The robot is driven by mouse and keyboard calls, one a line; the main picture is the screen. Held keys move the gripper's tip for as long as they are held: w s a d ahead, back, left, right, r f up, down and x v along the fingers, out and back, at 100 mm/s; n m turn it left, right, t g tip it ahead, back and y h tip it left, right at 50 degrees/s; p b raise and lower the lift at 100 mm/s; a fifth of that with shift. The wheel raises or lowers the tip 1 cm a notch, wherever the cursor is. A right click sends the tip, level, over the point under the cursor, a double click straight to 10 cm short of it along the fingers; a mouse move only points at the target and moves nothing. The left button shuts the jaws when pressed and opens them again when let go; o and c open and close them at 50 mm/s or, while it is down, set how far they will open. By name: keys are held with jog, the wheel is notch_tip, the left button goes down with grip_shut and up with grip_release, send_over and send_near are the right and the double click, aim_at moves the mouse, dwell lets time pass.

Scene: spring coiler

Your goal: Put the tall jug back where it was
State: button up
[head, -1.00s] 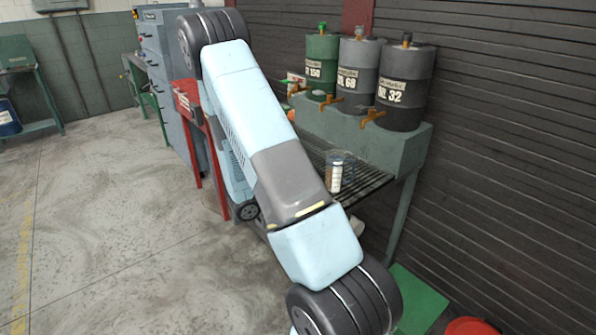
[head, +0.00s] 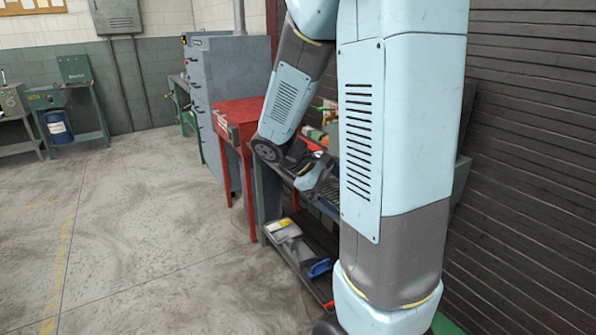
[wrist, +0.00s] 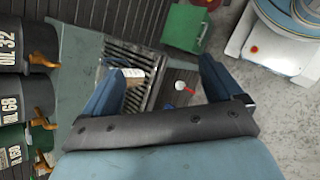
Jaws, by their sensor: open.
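A small pale labelled thing (wrist: 134,74), which looks like the side of the clear jug, shows on the slatted grate (wrist: 150,58) right beside the left finger. That finger hides part of it, so I cannot tell whether they touch. In the head view my arm covers the drums and the jug's place, and the jug cannot be made out there.
Drums labelled OIL 32 (wrist: 30,42) and OIL 68 (wrist: 28,97) line the wrist view's left side. A green box (wrist: 187,28) lies beyond the bench. In the head view a red stand (head: 240,115) and a grey cabinet (head: 228,70) stand left of the arm, with clear floor (head: 150,220).

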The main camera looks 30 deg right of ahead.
jog(key=s+a+r+m+t+y, duration=0.2)
jog(key=s+a+r+t+y, duration=0.2)
jog(key=a+r, duration=0.2)
jog(key=s+a+r+m+t+y, duration=0.3)
jog(key=s+a+r+t+y, duration=0.1)
jog(key=a+r, duration=0.3)
jog(key=shift+s+a+r+t, duration=0.2)
jog(key=shift+a+r+t, duration=0.1)
jog(key=shift+a+t, duration=0.55)
jog(key=shift+a, duration=0.15)
